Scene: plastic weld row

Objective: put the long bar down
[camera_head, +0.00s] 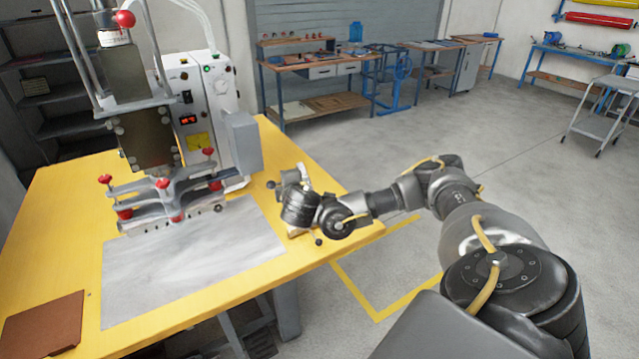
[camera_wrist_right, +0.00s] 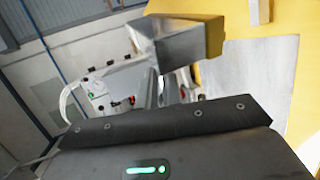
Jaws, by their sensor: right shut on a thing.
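My right gripper (camera_head: 294,180) is over the right edge of the yellow table, beside the press. Its wrist hides most of the jaws in the head view. In the right wrist view a grey, block-like metal piece (camera_wrist_right: 182,48) stands out just beyond my gripper body; I take it to be an end of the long bar, held in the shut jaws. Its full length does not show. In the head view only pale bits show around the wrist, and I cannot tell whether the bar touches the table. My left gripper is not in view.
A grey sheet (camera_head: 190,262) and a brown plate (camera_head: 42,325) lie on the yellow table (camera_head: 60,215). A white control box (camera_head: 205,95) stands behind. Workbenches (camera_head: 315,65) are far back.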

